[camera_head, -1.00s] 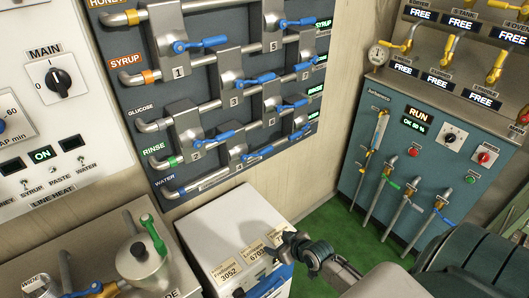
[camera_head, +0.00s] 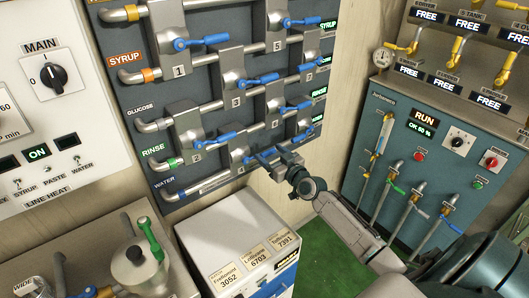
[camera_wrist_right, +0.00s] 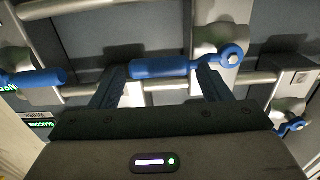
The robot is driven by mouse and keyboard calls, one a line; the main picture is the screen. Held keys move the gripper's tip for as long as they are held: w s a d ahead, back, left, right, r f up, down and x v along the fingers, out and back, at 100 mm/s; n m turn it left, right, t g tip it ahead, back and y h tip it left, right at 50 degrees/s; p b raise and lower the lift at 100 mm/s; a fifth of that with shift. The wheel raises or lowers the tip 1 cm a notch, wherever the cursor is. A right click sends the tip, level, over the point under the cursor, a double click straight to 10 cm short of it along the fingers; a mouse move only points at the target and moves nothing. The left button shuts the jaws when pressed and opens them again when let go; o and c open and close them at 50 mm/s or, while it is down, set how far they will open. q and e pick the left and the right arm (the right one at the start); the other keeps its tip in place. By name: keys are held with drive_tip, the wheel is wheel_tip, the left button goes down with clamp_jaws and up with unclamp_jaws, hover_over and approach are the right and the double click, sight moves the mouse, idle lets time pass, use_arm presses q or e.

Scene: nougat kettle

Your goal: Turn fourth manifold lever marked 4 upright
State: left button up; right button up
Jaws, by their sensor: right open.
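The manifold panel (camera_head: 215,110) shows at the upper middle of the head view, with several blue levers on pale pipes. The lever marked 4 (camera_head: 264,156) is at the lower right of the panel, its blue handle pointing sideways to the right, close to horizontal. My right gripper (camera_head: 284,154) is at this handle. In the right wrist view the blue handle (camera_wrist_right: 165,68) lies between my two open fingers, with its round pivot (camera_wrist_right: 232,54) to the right of them. Whether a finger touches it is unclear. My left gripper is out of view.
Another blue lever (camera_head: 297,136) sits just above my right gripper, and one (camera_head: 227,138) sits to the left of lever 4. A white box (camera_head: 235,235) stands below the panel. A teal machine (camera_head: 420,150) stands at the right, with green floor (camera_head: 322,240) between.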

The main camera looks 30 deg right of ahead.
sight(269, 152)
drive_tip(key=shift+w+a, duration=0.2)
drive_tip(key=shift+w, duration=1.7)
drive_tip(key=shift+c, duration=0.2)
drive_tip(key=c, duration=1.3)
drive_tip(key=shift+c, duration=0.2)
